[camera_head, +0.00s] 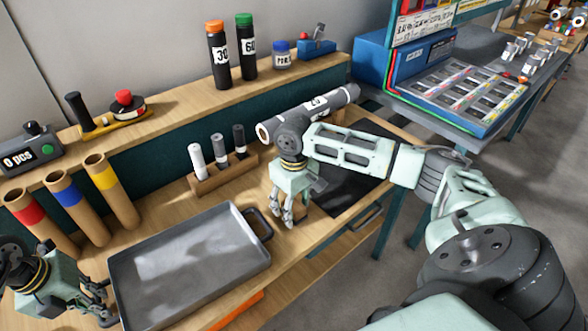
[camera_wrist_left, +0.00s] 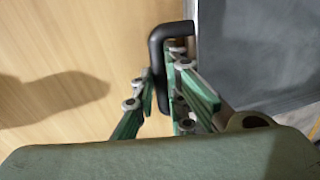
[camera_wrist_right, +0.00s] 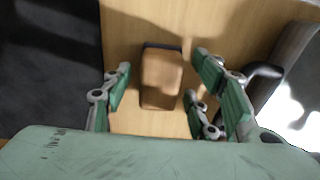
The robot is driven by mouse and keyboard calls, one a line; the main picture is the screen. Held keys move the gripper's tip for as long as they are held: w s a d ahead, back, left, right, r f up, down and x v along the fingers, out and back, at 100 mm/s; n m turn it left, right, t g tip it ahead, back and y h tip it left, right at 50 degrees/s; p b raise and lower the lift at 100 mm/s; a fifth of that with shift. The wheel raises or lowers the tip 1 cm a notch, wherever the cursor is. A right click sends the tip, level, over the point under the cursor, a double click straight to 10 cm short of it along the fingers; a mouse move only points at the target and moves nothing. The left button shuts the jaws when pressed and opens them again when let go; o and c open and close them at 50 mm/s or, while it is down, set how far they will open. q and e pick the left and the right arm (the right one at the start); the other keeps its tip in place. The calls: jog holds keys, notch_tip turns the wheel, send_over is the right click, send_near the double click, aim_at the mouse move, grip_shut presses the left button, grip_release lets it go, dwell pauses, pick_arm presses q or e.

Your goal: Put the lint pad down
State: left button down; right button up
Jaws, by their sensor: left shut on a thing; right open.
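A small tan block with a dark edge, which looks like the lint pad (camera_wrist_right: 161,80), appears to rest on the wooden bench in the right wrist view. In the head view it shows only partly (camera_head: 303,209), behind my right fingers. My right gripper (camera_head: 288,222) is open, with its fingers apart on either side of the pad. The grey tray (camera_head: 190,262) lies left of it, its black right handle (camera_head: 262,224) close to these fingers. My left gripper (camera_head: 104,301) is shut on the tray's left handle (camera_wrist_left: 157,45), seen in the left wrist view.
A rack with several markers (camera_head: 222,172) stands behind the tray. Cardboard tubes (camera_head: 112,190) stand at the left. A dark mat (camera_head: 345,187) lies right of my right gripper, and a large grey roll (camera_head: 310,112) lies behind. Bottles (camera_head: 219,57) stand on the shelf.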

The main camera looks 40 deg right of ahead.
notch_tip(320, 180, up, 11)
jog(key=shift+r, duration=0.15)
jog(key=shift+o, duration=0.4)
jog(key=o, duration=0.4)
jog(key=shift+n, duration=0.4)
jog(key=shift+o, duration=0.7)
jog(key=shift+n, duration=0.5)
jog(key=n, duration=1.6)
send_over(296, 205)
notch_tip(296, 205, down, 6)
jog(key=shift+r, duration=0.1)
jog(key=shift+w+a+f, duration=0.1)
jog(key=shift+w+f, duration=0.05)
jog(key=shift+f, duration=1.45)
jog(key=shift+w+a+f, duration=0.1)
jog(key=shift+w+f, duration=0.05)
jog(key=shift+f, duration=1.4)
